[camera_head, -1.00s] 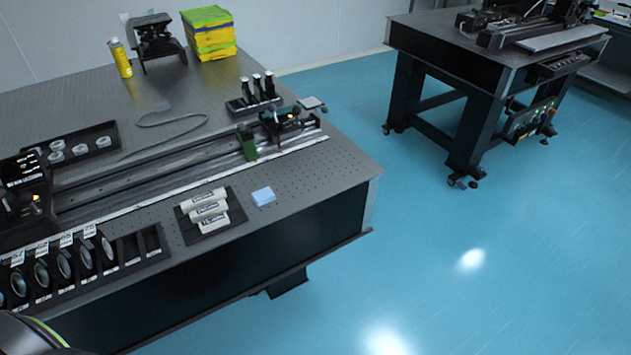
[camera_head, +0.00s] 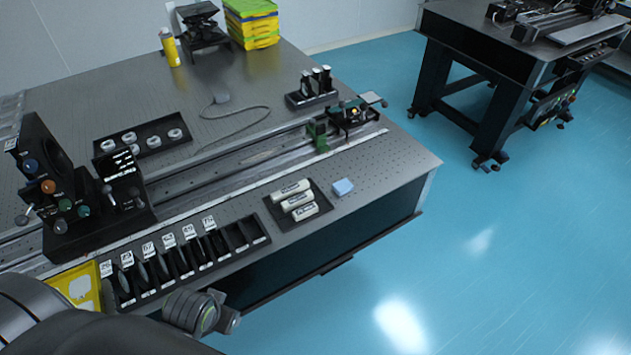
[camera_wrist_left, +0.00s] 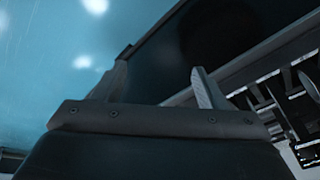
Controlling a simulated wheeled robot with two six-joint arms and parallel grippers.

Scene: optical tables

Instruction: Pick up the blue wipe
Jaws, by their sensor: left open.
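The blue wipe (camera_head: 343,187) is a small light-blue folded block. In the head view it lies on the optical table (camera_head: 400,165) near its front right edge, just right of a dark tray with white rolled items. My left arm comes in at the bottom left of the head view; its gripper does not clearly show there. In the left wrist view my left gripper (camera_wrist_left: 160,88) is open and empty, its two fingers apart, in front of the table's dark side and the blue floor. The wipe does not show in the wrist view. My right gripper is not in view.
The dark tray (camera_head: 275,210) holds labelled white rolls. A slotted rack (camera_head: 205,263) of round optics lines the front edge. A long rail (camera_head: 240,172) with a green mount (camera_head: 318,137) runs behind. Clear floor (camera_head: 490,270) lies to the right.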

